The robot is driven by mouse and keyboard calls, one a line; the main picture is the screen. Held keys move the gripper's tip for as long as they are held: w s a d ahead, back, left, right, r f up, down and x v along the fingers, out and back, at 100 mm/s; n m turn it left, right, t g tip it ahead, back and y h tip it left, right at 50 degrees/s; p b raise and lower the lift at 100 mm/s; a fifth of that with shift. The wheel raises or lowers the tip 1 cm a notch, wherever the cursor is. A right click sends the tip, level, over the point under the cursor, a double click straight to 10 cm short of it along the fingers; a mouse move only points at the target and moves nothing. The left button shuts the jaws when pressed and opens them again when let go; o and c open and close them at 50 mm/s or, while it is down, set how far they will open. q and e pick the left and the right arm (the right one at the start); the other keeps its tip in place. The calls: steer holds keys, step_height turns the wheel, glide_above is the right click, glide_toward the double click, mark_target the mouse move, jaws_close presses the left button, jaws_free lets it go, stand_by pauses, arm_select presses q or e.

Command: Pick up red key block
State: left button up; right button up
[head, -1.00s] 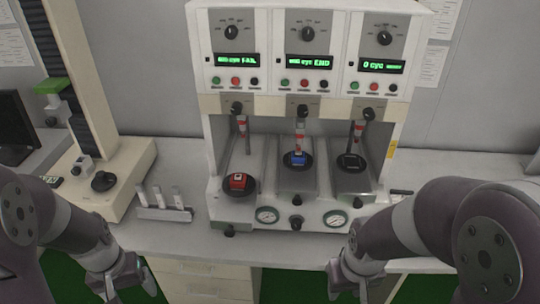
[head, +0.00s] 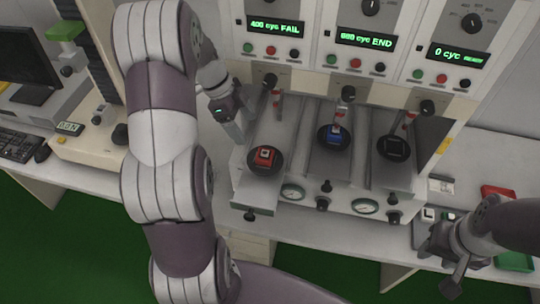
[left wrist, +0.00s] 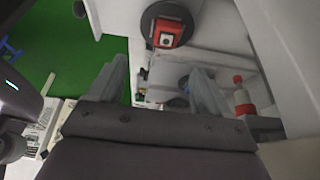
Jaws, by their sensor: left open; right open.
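The red key block (head: 264,157) sits on the round black holder of the machine's left station, under the display reading 400 cyc FAIL. It also shows near the top of the left wrist view (left wrist: 166,32). My left gripper (head: 238,133) is just left of that station, apart from the block. In the left wrist view its two fingers (left wrist: 155,80) are spread with nothing between them. A blue key block (head: 334,134) sits on the middle station's holder. The right station's holder (head: 395,147) carries a dark block. My right gripper (head: 452,284) hangs low at the right, empty.
Plungers and the machine's housing (head: 300,85) stand above and behind the stations. Gauges and knobs line its front edge. A red tray (head: 499,192) and a green tray (head: 515,262) lie at the right. A monitor (head: 28,62) and keyboard (head: 20,143) are at the left.

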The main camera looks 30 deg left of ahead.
mark_target(265, 152)
arm_select(q)
steer(key=x, duration=0.3)
steer(key=w+x, duration=0.1)
steer(key=x, duration=0.2)
steer(key=shift+w+a+b, duration=0.1)
steer(key=shift+w+b, duration=0.05)
steer(key=shift+b, duration=0.2)
steer(key=shift+w+f, duration=0.15)
steer(key=shift+f, duration=0.2)
steer(key=shift+d+f+p, duration=0.8)
steer(key=shift+f+p, duration=0.25)
steer(key=shift+p, duration=0.2)
steer(key=shift+x, duration=1.1)
steer(key=shift+w+a+f, duration=0.15)
steer(key=shift+f, duration=0.1)
steer(key=shift+s+r, duration=0.1)
steer(key=shift+s, duration=0.1)
steer(key=c, duration=1.2)
arm_select(e)
steer(key=shift+w+f, duration=0.25)
steer(key=shift+w, duration=0.2)
